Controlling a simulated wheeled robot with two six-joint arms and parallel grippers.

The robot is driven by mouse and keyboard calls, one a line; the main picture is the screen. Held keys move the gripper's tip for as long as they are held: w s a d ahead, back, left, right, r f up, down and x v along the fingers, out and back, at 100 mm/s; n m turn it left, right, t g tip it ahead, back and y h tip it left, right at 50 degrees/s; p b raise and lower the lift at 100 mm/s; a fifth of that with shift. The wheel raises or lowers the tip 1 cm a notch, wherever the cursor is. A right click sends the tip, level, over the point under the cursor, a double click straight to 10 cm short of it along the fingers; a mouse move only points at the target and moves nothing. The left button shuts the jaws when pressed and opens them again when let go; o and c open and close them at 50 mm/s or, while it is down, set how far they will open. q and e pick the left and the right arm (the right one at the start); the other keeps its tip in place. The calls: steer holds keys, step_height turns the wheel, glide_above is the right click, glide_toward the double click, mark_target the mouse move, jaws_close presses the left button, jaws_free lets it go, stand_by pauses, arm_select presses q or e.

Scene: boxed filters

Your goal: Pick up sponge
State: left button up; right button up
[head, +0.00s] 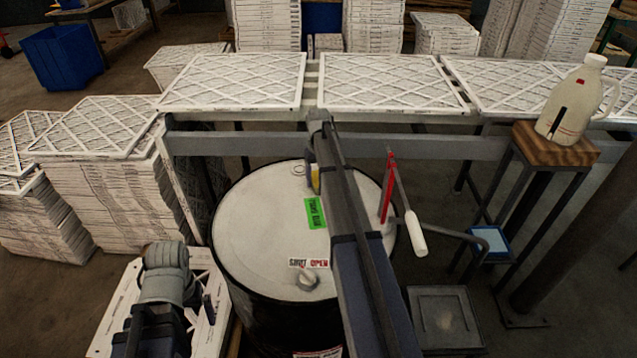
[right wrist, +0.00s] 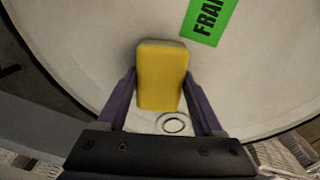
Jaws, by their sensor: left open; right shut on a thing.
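The yellow sponge (right wrist: 160,78) stands between the two fingers of my right gripper (right wrist: 162,88), which is shut on it. In the head view a small strip of the sponge (head: 316,181) shows beside my right arm, over the white drum lid (head: 255,230). The arm hides most of it and the right gripper there. I cannot tell whether the sponge touches the lid. My left gripper (head: 209,309) is open and empty at the lower left, left of the drum.
A red-and-white lever (head: 388,190) rises at the drum's right side. A jug (head: 572,100) stands on a wooden-topped stand (head: 556,146) at right. Framed filters (head: 232,82) lie along the rack behind. Filter stacks (head: 110,190) stand at left.

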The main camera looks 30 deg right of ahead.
mark_target(318, 178)
steer(key=c, duration=0.6)
steer(key=shift+r, duration=0.1)
step_height(318, 178, up, 10)
steer(key=p, duration=1)
